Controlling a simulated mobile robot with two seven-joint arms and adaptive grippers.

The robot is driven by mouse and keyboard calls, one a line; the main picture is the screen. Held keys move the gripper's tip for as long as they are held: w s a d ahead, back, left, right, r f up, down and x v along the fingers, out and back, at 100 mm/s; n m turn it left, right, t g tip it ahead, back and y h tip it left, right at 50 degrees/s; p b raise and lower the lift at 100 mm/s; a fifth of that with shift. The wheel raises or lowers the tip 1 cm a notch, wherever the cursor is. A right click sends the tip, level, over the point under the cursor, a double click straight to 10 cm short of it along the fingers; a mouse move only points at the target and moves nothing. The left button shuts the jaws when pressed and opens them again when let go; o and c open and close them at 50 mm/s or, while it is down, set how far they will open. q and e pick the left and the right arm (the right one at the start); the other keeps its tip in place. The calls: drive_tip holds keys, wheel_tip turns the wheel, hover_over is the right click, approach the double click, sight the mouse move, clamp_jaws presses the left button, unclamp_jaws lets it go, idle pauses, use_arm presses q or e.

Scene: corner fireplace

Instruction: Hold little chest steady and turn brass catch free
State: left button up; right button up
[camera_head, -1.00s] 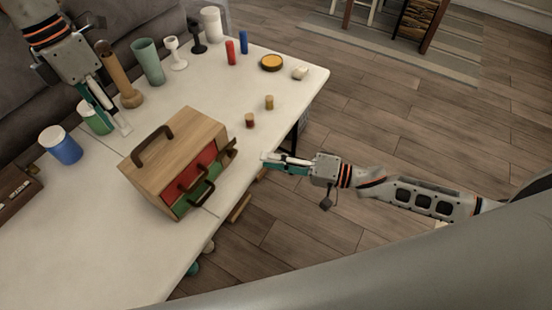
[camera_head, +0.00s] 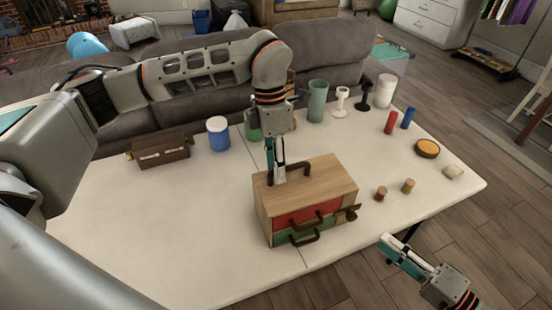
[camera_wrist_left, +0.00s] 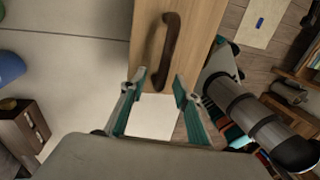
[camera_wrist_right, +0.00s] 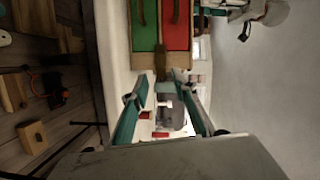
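The little chest (camera_head: 264,212) is a light wood box with a dark handle (camera_head: 300,168) on top and red and green drawers facing the front. A dark brown catch (camera_head: 352,213) sticks out at its right front edge; a brown bar (camera_wrist_right: 160,62) beside the drawers in the right wrist view may be it. My left gripper (camera_head: 276,176) points down at the left end of the chest top, near the handle. Its fingers are apart and empty in the left wrist view (camera_wrist_left: 160,84). My right gripper (camera_head: 384,246) is open off the table's front edge, apart from the chest.
A dark brown box (camera_head: 158,152), a blue jar (camera_head: 218,138) and a green jar (camera_head: 252,130) stand behind the chest. Cups, cylinders and a yellow-topped dish (camera_head: 427,148) stand farther right. The table's left front is clear.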

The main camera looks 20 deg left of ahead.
sight(354, 219)
use_arm(q)
clamp_jaws()
use_arm(e)
drive_tip(key=shift+o, duration=1.3)
drive_tip(key=shift+s, duration=0.1)
use_arm(q)
drive_tip(key=shift+s, duration=0.1)
drive_tip(key=shift+f, duration=0.1)
use_arm(e)
drive_tip(key=s+a+n+t+h, duration=0.1)
drive_tip(key=s+n+t+h, duration=0.3)
drive_tip(key=n, duration=0.8)
drive_tip(key=shift+t+y, duration=0.3)
drive_tip(key=shift+t, duration=0.4)
drive_tip(key=x, duration=1.2)
drive_tip(key=shift+a+f, duration=0.15)
drive_tip(key=shift+a, duration=0.05)
